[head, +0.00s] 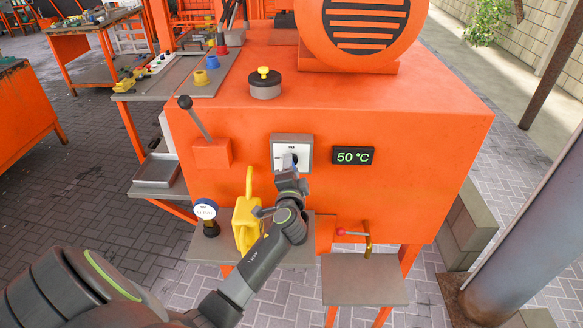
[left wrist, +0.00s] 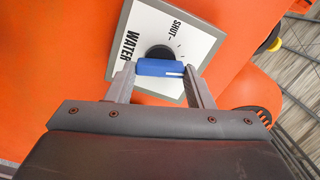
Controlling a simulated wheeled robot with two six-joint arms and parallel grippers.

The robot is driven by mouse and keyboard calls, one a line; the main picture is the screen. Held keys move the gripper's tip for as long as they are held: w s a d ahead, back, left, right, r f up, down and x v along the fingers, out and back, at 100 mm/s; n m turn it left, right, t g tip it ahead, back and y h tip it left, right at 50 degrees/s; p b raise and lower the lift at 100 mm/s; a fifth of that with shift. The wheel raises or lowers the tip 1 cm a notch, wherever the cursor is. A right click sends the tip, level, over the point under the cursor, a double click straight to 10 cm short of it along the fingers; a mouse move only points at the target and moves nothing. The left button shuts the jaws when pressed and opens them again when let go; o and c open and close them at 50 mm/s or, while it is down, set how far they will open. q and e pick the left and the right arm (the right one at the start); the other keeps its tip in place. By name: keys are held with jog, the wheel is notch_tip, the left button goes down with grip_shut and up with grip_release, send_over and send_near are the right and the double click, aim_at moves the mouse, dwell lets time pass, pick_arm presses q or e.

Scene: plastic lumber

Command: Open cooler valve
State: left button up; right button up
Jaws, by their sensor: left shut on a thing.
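The cooler valve is a blue handle (left wrist: 160,68) on a dark round hub (left wrist: 158,52), set on a white square plate (left wrist: 140,30) marked WATER and SHUT. The plate (head: 278,143) is on the front of the orange machine in the head view. My left gripper (head: 290,170) reaches up to it and hides much of the handle. In the left wrist view my left gripper (left wrist: 160,73) has one finger at each end of the blue handle and is shut on it. My right gripper is not in view.
A display (head: 353,156) reading 50 °C is right of the plate. A black-knobbed lever (head: 199,120) is up to the left. A yellow jug (head: 246,222) and a gauge (head: 205,210) stand left of my arm. A red-knobbed tap (head: 362,236) is lower right, above a grey shelf (head: 365,280).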

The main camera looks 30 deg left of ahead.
pick_arm(q)
jog(key=shift+m+p, duration=0.35)
jog(key=shift+m, duration=1.15)
jog(key=o, duration=1)
jog(key=shift+f, duration=0.1)
